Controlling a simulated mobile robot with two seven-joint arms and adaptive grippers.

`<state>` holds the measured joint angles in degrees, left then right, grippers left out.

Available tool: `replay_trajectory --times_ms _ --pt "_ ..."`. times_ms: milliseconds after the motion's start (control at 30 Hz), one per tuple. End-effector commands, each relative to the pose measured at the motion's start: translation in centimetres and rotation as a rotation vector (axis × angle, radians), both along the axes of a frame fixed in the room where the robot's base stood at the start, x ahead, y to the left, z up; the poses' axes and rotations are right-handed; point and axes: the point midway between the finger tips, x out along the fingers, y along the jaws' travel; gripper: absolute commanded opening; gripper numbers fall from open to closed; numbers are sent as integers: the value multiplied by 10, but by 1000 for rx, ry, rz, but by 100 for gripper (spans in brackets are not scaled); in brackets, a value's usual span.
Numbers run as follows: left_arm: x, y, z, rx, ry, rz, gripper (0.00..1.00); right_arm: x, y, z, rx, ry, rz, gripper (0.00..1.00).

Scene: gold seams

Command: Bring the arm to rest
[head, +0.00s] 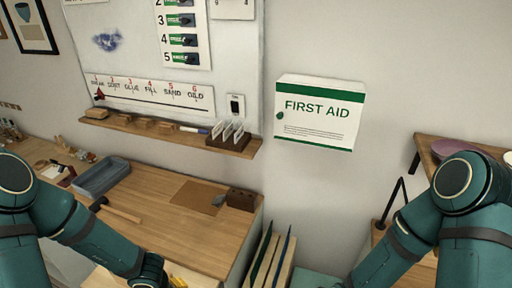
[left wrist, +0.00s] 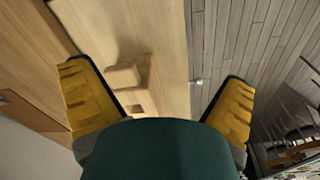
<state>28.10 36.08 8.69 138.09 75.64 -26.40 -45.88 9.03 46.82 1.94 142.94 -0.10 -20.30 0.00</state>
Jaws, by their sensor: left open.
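My left arm comes in from the left in the head view, and its yellow-fingered gripper (head: 178,282) shows only in part at the bottom edge. In the left wrist view the two yellow fingers of my left gripper (left wrist: 160,102) stand wide apart with nothing between them. Beyond the fingers are a pale wooden surface and a small wooden block-like shape (left wrist: 128,74). My right arm comes in from the right in the head view and runs down past the bottom edge; its gripper is out of the picture.
A wooden workbench (head: 150,215) carries a grey tray (head: 100,177), a hammer (head: 120,211), a brown mat (head: 197,198) and a dark wooden block (head: 240,199). A first aid box (head: 320,112) hangs on the wall. A wooden shelf (head: 430,150) is at right. Upright panels (head: 268,262) stand beside the bench.

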Motion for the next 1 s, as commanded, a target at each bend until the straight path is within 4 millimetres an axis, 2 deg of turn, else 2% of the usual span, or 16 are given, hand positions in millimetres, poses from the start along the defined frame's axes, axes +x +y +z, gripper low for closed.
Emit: replay_trajectory --times_ms 167,400,767,800,1000 --pt "-6 -36 -29 -55 -33 -183 100 0 0 0 0 0 -1 47" --pt "-29 -92 -58 -188 -55 -412 100 0 0 0 0 0 0 47" --pt "-80 -152 -78 -385 -21 -650 100 0 0 0 0 0 0 47" --pt "-73 -151 -87 -374 -39 -653 100 0 0 -13 -1 0 0 47" --pt "-50 -157 -111 -340 -95 -696 100 -2 2 -56 -4 6 2 47"
